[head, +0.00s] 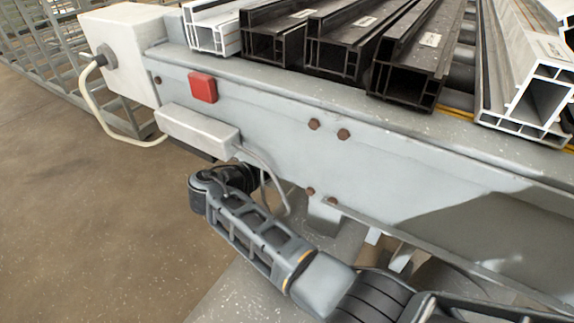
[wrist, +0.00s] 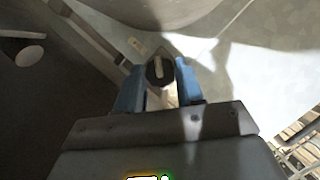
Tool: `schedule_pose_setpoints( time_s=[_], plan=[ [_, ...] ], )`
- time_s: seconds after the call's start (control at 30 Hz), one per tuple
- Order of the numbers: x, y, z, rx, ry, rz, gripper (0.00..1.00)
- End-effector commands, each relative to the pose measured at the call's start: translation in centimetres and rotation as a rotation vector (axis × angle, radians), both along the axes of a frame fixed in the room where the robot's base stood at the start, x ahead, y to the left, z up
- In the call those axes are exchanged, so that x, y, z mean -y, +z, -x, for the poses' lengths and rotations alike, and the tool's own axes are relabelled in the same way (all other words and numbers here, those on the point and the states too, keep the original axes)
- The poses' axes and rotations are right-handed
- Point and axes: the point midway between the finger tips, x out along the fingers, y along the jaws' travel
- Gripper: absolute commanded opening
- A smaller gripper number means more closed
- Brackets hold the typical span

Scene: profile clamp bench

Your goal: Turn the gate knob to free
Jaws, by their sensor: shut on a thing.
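The gate knob (wrist: 160,71) is a dark round knob with a pale pointer stripe, seen in the wrist view. The stripe runs nearly straight up and down in that picture. My gripper (wrist: 159,80) has its two blue fingers on either side of the knob, shut on it. A small tan label (wrist: 137,45) lies just beyond the knob, up and left. In the head view my arm reaches under the grey box on the bench side. The knob and fingertips cannot be made out there.
The grey bench side (head: 270,105) carries a red button (head: 202,87), a small grey box (head: 197,130) and a white box (head: 125,50) with a cable hanging off it. Dark and white profiles (head: 415,55) lie on top. The floor at left is clear.

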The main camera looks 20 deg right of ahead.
Motion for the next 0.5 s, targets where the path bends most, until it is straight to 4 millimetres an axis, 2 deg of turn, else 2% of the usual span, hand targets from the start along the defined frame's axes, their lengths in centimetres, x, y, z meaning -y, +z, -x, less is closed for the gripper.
schedule_pose_setpoints(
  time_s=[0.5],
  plan=[
    [-0.06, -0.10, -0.08, -0.118, 0.002, 0.086, 0.06]
  ],
)
